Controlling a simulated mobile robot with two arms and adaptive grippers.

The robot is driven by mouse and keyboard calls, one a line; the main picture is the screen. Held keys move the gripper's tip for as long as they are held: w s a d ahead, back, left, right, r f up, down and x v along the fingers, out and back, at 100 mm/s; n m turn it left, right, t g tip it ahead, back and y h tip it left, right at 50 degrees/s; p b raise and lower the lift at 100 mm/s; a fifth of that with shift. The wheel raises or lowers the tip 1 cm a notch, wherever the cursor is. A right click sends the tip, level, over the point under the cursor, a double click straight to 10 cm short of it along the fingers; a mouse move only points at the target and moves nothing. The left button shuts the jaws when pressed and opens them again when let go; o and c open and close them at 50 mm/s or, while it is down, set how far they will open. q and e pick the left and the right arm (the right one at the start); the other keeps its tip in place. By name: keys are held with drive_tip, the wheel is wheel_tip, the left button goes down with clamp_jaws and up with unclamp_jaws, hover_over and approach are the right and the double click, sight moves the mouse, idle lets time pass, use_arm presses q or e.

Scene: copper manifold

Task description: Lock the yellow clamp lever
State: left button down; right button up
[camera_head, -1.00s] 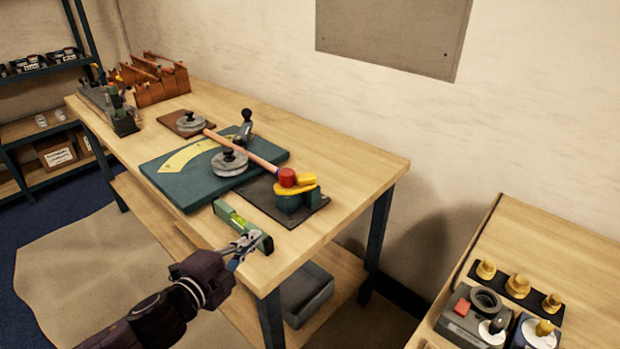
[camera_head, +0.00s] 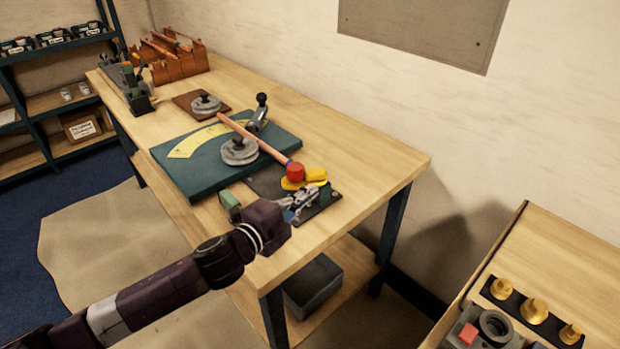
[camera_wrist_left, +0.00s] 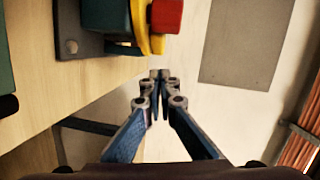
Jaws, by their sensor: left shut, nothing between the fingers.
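The yellow clamp lever (camera_head: 316,175) sits on top of the clamp at the near right end of the workbench, beside a red cap (camera_head: 295,172) on the end of a copper tube (camera_head: 250,137). In the left wrist view the lever (camera_wrist_left: 142,27) is at the top, on a teal clamp body (camera_wrist_left: 105,16), with the red cap (camera_wrist_left: 167,15) next to it. My left gripper (camera_head: 312,192) is shut and empty, just in front of the clamp and largely covering its body. In the wrist view its fingertips (camera_wrist_left: 159,75) meet below the lever, apart from it. My right gripper is not in view.
A green level (camera_head: 229,201) is partly hidden behind my arm. A second table (camera_head: 575,255) with brass fittings stands at right. The bench's back right is clear.

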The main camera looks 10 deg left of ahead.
sight(319, 175)
use_arm(q)
drive_tip(key=w, duration=0.3)
drive_tip(key=w+p, duration=0.1)
drive_tip(key=shift+w+a+f, duration=0.15)
drive_tip(key=shift+a+f, duration=0.1)
drive_tip(key=shift+f, duration=0.1)
drive_tip(key=shift+w+a+f, duration=0.15)
drive_tip(key=shift+w+a, duration=0.05)
drive_tip(key=shift+w, duration=0.3)
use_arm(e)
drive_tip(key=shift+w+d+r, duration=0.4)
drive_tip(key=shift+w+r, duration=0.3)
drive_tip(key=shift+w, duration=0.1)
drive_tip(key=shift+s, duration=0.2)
